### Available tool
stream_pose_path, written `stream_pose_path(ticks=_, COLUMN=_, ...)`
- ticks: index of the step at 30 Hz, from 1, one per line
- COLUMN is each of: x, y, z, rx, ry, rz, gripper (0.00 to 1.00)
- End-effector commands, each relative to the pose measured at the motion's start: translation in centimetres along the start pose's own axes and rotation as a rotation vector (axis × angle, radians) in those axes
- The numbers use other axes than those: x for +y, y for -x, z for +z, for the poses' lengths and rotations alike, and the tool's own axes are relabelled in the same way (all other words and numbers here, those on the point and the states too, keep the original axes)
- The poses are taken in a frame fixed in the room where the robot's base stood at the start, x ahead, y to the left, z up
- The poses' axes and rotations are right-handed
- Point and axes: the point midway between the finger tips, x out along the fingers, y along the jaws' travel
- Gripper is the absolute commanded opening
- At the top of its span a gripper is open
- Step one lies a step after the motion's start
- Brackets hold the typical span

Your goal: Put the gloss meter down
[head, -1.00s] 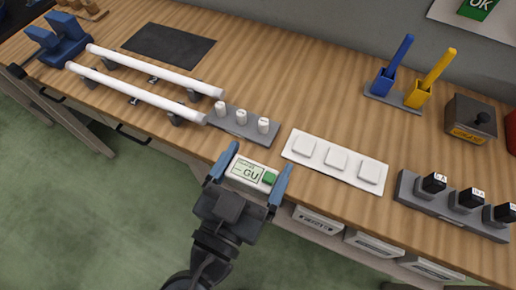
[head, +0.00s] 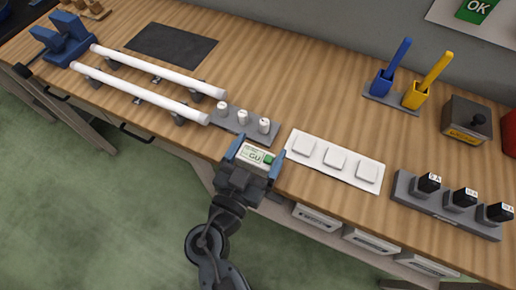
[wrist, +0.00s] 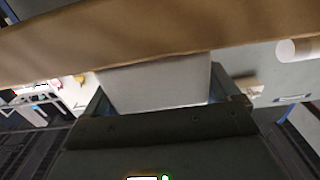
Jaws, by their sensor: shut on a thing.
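The gloss meter (head: 256,154) is a small white box with a "GU" display and a green button. My gripper (head: 261,153) is shut on it, with a blue finger on each side. In the head view it is over the front edge of the wooden workbench (head: 290,90); I cannot tell whether it touches the bench. In the wrist view the meter's pale side (wrist: 155,85) lies between the fingers, near the wooden edge (wrist: 120,35).
A grey holder (head: 233,122) with white cylinders stands behind the meter. A white plate (head: 336,160) with white square pads lies to the right. Two white rods (head: 150,68) on supports and a dark mat (head: 171,45) are at the left.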

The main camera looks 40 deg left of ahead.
Motion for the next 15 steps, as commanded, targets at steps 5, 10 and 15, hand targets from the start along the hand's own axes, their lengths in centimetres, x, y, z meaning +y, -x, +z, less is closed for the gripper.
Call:
stream_pose_path(ticks=5, x=0.0, y=-0.02, z=0.13, rx=0.001, ry=0.0, rz=0.0, gripper=0.47)
stream_pose_path(ticks=10, x=0.01, y=0.0, z=0.23, rx=0.0, ry=0.001, rz=0.0, gripper=0.95)
stream_pose_path(ticks=15, x=0.01, y=0.0, z=0.22, rx=0.0, ry=0.001, rz=0.0, gripper=1.0)
